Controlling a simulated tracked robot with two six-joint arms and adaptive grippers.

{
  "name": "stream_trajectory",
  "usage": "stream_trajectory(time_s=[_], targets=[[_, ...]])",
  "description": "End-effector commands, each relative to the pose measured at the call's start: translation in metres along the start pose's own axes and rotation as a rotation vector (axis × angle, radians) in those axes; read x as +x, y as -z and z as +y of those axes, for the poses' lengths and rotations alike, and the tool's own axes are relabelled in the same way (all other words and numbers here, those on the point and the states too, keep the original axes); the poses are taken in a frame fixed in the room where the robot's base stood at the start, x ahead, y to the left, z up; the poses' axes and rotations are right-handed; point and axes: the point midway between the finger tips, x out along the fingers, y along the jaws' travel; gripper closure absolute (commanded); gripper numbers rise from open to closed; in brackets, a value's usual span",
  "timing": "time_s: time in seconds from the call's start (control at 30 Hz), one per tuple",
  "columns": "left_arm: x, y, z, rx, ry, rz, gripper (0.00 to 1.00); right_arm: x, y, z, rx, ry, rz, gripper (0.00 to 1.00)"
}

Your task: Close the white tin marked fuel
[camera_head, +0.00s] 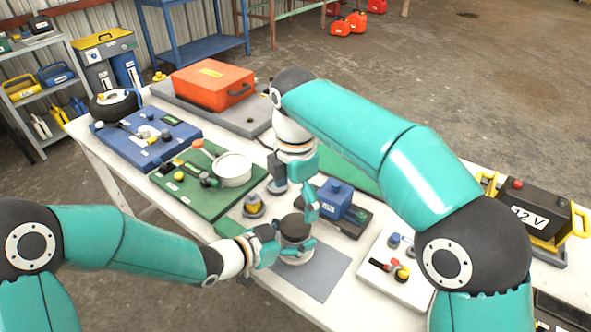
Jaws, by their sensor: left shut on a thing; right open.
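A small white round tin (292,261) with a dark round top stands on a grey mat (325,272) near the table's front edge. I cannot tell whether the dark top is a cap or an open mouth, and no fuel marking is readable. My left gripper (287,250) is shut on this tin, its fingers around the side, hiding much of the body. My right gripper (299,203) is open, just above and behind the tin, fingers pointing down. A wider white round container (232,169) stands on a green board to the left.
The white table (180,212) is crowded. A blue block (335,199) on a dark base is close right of my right gripper, and a yellow-and-grey knob (253,206) is behind the tin.

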Motion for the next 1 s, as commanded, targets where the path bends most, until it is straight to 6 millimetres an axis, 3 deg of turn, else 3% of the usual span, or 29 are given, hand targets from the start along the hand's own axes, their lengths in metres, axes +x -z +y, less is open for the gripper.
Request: stream_trajectory(time_s=[0.2,0.4,0.7,1.0], targets=[[0.000,-0.001,0.000,0.000,0.000,-0.001,1.00,-0.042,0.000,0.002,0.000,-0.005,0.000,0.00],[0.000,-0.001,0.000,0.000,0.000,-0.001,1.00,-0.069,0.000,0.002,-0.001,-0.002,-0.001,0.00],[0.000,-0.001,0.000,0.000,0.000,-0.001,1.00,-0.088,0.000,0.001,-0.001,-0.001,-0.001,0.00],[0.000,-0.001,0.000,0.000,0.000,-0.001,1.00,-0.090,0.000,0.000,-0.001,0.001,0.000,0.00]])
